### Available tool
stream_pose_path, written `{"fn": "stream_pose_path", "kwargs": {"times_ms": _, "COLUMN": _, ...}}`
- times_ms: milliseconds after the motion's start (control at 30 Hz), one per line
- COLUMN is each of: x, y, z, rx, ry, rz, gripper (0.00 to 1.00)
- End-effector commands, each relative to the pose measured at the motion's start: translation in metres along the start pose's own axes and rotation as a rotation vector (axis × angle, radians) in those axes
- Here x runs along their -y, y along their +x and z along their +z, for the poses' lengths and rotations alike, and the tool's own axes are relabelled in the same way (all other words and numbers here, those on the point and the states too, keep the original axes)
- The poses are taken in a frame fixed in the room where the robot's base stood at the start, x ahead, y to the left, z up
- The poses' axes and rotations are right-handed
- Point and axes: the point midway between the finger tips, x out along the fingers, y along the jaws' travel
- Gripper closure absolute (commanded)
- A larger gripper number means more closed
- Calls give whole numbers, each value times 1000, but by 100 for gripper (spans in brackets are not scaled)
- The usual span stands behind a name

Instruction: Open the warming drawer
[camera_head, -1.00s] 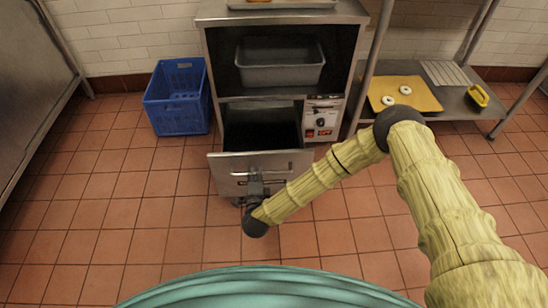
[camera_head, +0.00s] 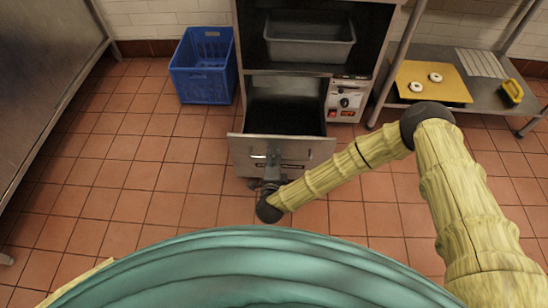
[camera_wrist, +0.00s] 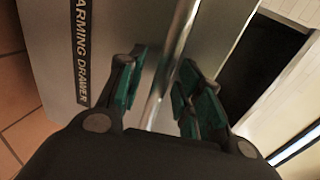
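The warming drawer (camera_head: 310,150) is pulled out from the steel cabinet, and its dark inside (camera_head: 285,118) shows behind the front panel. Its bar handle (camera_head: 258,157) is on the front panel. My gripper (camera_head: 268,174) is at the handle, low in front of the panel. In the wrist view, the drawer front (camera_wrist: 115,25) carries the label "WARMING DRAWER". The silver handle bar (camera_wrist: 172,60) passes between the two teal-padded fingers of my gripper (camera_wrist: 160,90). The fingers stand apart, with gaps showing beside the bar.
A grey pan (camera_head: 310,45) sits in the cabinet's upper bay. A control panel (camera_head: 346,100) is right of the drawer. A blue crate (camera_head: 203,75) stands left. A steel shelf (camera_head: 490,112) at right holds a yellow tray (camera_head: 430,90) with two bagels. Floor in front is clear.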

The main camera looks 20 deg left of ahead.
Motion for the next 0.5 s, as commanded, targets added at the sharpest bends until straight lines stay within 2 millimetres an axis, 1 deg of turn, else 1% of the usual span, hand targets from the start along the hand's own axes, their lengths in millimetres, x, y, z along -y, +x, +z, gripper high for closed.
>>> {"fn": "stream_pose_path", "kwargs": {"times_ms": 267, "x": 0, "y": -2, "z": 0, "rx": 0, "ry": 0, "rz": 0, "gripper": 65}}
{"fn": "stream_pose_path", "kwargs": {"times_ms": 367, "x": 0, "y": -8, "z": 0, "rx": 1, "ry": 0, "rz": 1, "gripper": 65}}
{"fn": "stream_pose_path", "kwargs": {"times_ms": 500, "x": 0, "y": -27, "z": 0, "rx": 2, "ry": 0, "rz": 2, "gripper": 65}}
